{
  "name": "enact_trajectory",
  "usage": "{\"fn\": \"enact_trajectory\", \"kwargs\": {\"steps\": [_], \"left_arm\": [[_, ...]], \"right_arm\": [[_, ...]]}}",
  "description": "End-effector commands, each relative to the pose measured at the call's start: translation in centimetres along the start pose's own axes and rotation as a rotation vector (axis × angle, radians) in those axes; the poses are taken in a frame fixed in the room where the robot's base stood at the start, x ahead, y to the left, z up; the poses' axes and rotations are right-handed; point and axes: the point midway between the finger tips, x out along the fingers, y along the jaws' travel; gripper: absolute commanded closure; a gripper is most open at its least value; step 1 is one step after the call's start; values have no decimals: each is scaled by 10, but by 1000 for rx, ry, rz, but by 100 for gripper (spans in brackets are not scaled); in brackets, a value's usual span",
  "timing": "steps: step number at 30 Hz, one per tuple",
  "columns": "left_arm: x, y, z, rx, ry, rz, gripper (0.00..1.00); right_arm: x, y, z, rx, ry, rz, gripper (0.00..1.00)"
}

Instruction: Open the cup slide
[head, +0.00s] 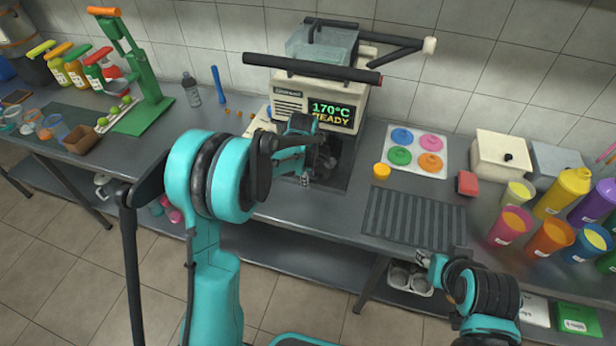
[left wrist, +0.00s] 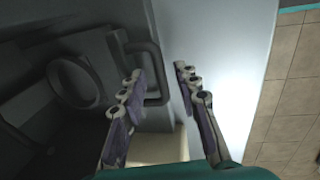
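The machine with the lit "170°C READY" display (head: 331,113) stands at the back middle of the counter. My left gripper (head: 306,178) is low at its front, and my arm hides part of the machine. In the left wrist view a dark part with a round ring (left wrist: 75,83) and a looped bar handle (left wrist: 160,72) shows, which looks like the cup slide. My left gripper (left wrist: 160,78) is open there, with one finger on each side of the handle's outer bar. Contact cannot be told. My right gripper (head: 424,259) hangs at the counter's front right, away from the machine.
A ribbed dark mat (head: 414,217) and a tray of coloured discs (head: 416,150) lie right of the machine. Several coloured cups and bottles crowd the right end. A green press (head: 143,85) stands at left. Grey metal cups (head: 408,278) sit on the lower shelf.

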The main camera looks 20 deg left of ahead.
Motion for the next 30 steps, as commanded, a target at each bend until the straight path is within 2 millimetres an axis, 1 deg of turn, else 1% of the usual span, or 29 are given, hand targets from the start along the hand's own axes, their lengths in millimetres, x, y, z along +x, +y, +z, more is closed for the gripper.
{"fn": "enact_trajectory", "kwargs": {"steps": [2, 3, 5, 6, 7, 14, 17, 20, 23, 30], "left_arm": [[0, 0, 0, 0, 0, 0, 68], [0, 0, 0, 0, 0, 0, 71], [0, 0, 0, 0, 0, 0, 87], [0, 0, 0, 0, 0, 0, 97], [0, 0, 0, 0, 0, 0, 100], [-1, -1, 0, 0, 0, 0, 100], [-2, -6, 0, 0, 0, 0, 100], [-4, -20, 0, 0, 0, -1, 100], [-8, -40, -1, 0, 0, -1, 100], [-20, -105, -2, -1, 0, -1, 100]], "right_arm": [[0, 0, 0, 0, 0, 0, 60], [0, 0, 0, 0, 0, 0, 60], [0, 0, 0, 0, 0, 0, 60], [0, 0, 0, 0, 0, 0, 60], [0, 0, 0, 0, 0, 0, 60], [0, 0, 0, 0, 0, 0, 60], [0, 0, 0, 0, 0, 0, 60], [0, 0, 0, 0, 0, 0, 60], [0, 0, 0, 0, 0, 0, 60], [-1, 0, -1, 0, 0, 0, 60]]}}
